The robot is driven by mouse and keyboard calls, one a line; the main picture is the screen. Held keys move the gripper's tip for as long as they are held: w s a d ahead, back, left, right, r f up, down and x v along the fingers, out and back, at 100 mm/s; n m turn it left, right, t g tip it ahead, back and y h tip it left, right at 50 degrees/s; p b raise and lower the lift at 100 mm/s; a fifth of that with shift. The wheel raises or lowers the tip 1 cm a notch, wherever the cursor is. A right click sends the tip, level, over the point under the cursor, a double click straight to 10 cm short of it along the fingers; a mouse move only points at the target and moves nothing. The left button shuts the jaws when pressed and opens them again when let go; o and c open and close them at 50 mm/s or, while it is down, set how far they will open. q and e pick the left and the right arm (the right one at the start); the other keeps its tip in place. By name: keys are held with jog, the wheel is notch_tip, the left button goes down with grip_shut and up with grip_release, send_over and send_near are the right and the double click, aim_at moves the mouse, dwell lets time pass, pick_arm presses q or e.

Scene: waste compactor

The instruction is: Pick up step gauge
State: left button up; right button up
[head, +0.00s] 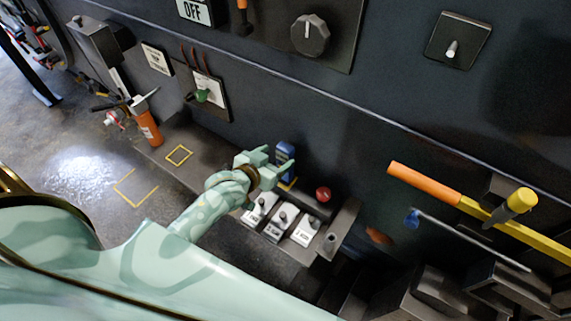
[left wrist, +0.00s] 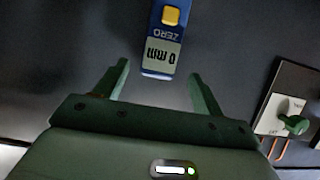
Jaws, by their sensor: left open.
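The step gauge (head: 285,151) is a small blue device in a yellow-marked spot on the dark ledge, partly hidden by my left gripper. In the left wrist view the gauge (left wrist: 163,38) shows a yellow button, the word ZERO and a display reading 0 mm. My left gripper (head: 278,164) is open at the gauge. In the left wrist view the open fingers (left wrist: 158,72) stand on either side of the gauge's near end, with gaps visible on both sides. My right gripper is not in view.
A red button (head: 323,194) and several white switch panels (head: 281,223) are close by on the ledge. A green-knobbed switch panel (head: 210,96) is on the wall. An orange cylinder (head: 148,128) stands farther left. A yellow and orange bar (head: 470,206) is at right.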

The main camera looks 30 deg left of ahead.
aim_at(282, 153)
pick_arm(q)
jog(key=x, duration=0.5)
jog(key=shift+w+d, duration=0.15)
jog(key=shift+w, duration=0.2)
jog(key=shift+s, duration=0.1)
jog(key=c, duration=0.6)
grip_shut()
